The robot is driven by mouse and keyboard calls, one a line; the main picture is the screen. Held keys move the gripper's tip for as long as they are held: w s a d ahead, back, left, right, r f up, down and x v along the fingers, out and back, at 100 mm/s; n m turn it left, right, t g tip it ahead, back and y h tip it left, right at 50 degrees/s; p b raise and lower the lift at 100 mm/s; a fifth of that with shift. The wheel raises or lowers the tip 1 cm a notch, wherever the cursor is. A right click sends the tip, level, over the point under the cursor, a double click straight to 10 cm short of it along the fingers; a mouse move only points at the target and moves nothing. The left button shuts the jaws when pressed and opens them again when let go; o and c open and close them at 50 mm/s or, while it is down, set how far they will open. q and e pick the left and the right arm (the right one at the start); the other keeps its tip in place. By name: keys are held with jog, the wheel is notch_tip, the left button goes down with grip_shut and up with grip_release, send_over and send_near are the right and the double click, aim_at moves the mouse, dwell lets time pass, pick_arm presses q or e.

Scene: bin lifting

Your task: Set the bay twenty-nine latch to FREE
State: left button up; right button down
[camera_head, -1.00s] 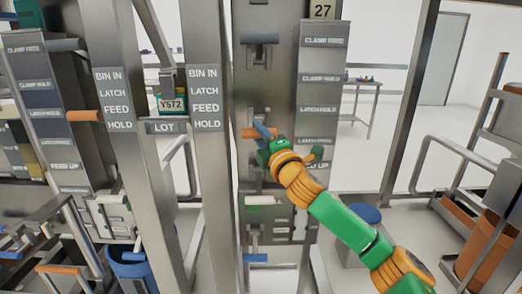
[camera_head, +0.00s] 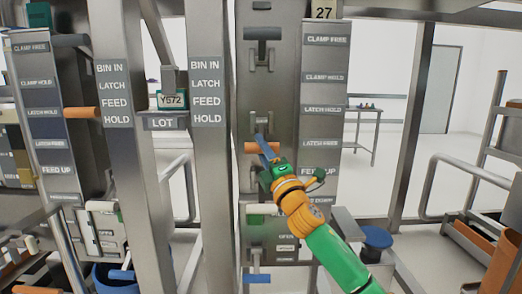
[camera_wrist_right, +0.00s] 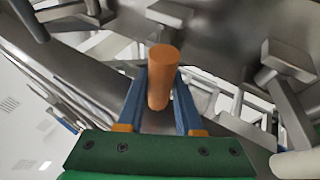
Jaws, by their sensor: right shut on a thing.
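An orange latch handle (camera_head: 262,148) sticks out of the grey panel under a plate that reads 27 (camera_head: 323,12). It stands about level with the LATCH FREE label (camera_head: 322,143), below the LATCH HOLD label (camera_head: 322,109). My right gripper (camera_head: 264,146) is shut on this handle, reaching up from the lower right. In the right wrist view the orange handle (camera_wrist_right: 160,78) stands between the two blue fingers of the gripper (camera_wrist_right: 160,90). No plate reading 29 shows. My left gripper is not in view.
A grey handle (camera_head: 262,34) sits higher on the same panel and a white-green one (camera_head: 262,209) lower. A neighbouring bay at left has its own orange handle (camera_head: 82,113) by LATCH HOLD. Steel posts (camera_head: 210,180) stand between the bays. A blue stool (camera_head: 376,240) stands at right.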

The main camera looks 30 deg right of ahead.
jog(key=shift+d, duration=0.1)
jog(key=c, duration=0.7)
grip_release()
jog(key=shift+f, duration=0.1)
jog(key=shift+c, duration=0.2)
jog(key=shift+o, duration=0.8)
jog(key=shift+w+d+f, duration=0.1)
jog(key=shift+d, duration=0.05)
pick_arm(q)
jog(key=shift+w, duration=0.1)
pick_arm(e)
jog(key=shift+s+f, duration=0.15)
jog(key=shift+s, duration=0.15)
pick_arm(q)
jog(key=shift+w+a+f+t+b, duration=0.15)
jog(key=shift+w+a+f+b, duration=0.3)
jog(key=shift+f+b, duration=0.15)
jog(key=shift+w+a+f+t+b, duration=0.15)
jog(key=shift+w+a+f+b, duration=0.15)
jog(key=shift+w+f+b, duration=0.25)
pick_arm(e)
jog(key=v, duration=0.6)
jog(key=shift+s, duration=0.2)
